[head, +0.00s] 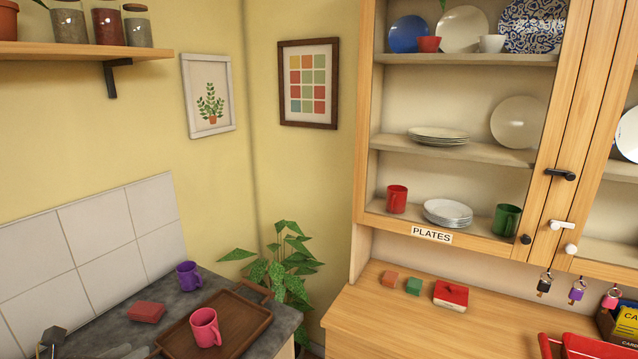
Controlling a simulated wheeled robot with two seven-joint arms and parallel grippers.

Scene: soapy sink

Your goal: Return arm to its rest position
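Only a small dark part of what seems to be my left gripper (50,342) shows at the bottom left corner of the head view, in front of the tiled wall. The picture edge cuts it off, and I cannot tell whether its fingers are open or shut or hold anything. My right gripper is not in view.
On the dark counter (212,281) are a purple mug (189,276), a reddish block (146,312) and a wooden tray (243,333) with a pink mug (206,331). A leafy plant (284,268) stands in the corner. The cabinet (362,150) holds plates; small blocks lie on its wooden top (375,325).

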